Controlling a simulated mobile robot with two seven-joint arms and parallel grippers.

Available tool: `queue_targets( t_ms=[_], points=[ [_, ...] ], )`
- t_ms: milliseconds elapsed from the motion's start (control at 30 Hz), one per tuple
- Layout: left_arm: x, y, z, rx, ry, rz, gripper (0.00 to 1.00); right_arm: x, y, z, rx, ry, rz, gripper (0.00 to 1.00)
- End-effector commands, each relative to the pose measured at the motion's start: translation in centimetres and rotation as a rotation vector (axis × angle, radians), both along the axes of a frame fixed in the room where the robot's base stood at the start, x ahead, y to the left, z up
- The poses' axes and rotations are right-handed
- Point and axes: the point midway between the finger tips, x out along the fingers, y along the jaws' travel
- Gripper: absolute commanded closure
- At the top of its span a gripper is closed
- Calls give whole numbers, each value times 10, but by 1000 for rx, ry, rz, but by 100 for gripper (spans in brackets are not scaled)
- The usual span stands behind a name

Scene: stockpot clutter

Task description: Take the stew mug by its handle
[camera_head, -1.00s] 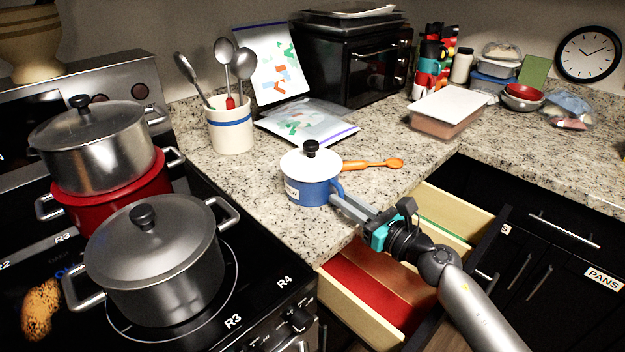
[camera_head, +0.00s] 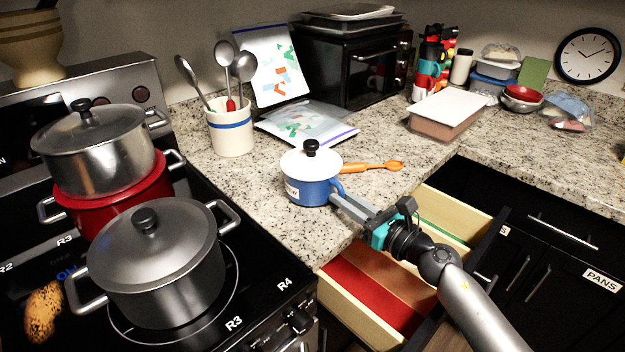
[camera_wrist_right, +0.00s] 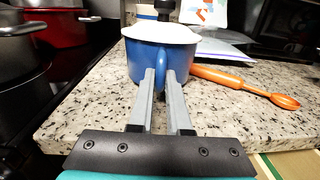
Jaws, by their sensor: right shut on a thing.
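The stew mug (camera_head: 312,190) is blue with a white lid and a black knob, and a white label shows on its side. It stands upright on the granite counter near the front edge. It also shows in the right wrist view (camera_wrist_right: 185,62). Its blue handle (camera_wrist_right: 161,72) faces my right gripper (camera_head: 341,197). In the right wrist view my right gripper (camera_wrist_right: 162,82) has its two fingers shut on the handle, one on each side. My left gripper is not in view.
An orange spoon (camera_head: 372,166) lies just behind the mug. A utensil crock (camera_head: 231,135) stands at the back left. The stove with a grey pot (camera_head: 160,265) is to the left. An open drawer (camera_head: 365,290) sits below the counter edge, under my right arm.

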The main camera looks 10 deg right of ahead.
Motion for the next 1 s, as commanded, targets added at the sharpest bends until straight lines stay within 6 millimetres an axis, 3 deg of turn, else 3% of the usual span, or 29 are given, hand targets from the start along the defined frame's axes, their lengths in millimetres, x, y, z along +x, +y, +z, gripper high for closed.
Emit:
queue_targets(
  t_ms=[33,700,1000],
  points=[
    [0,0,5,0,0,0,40,1,0,8,3,-6,-1,100],
    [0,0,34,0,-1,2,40,1,0,40,2,-7,-1,100],
    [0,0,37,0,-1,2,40,1,0,44,3,-6,-1,100]
  ],
)
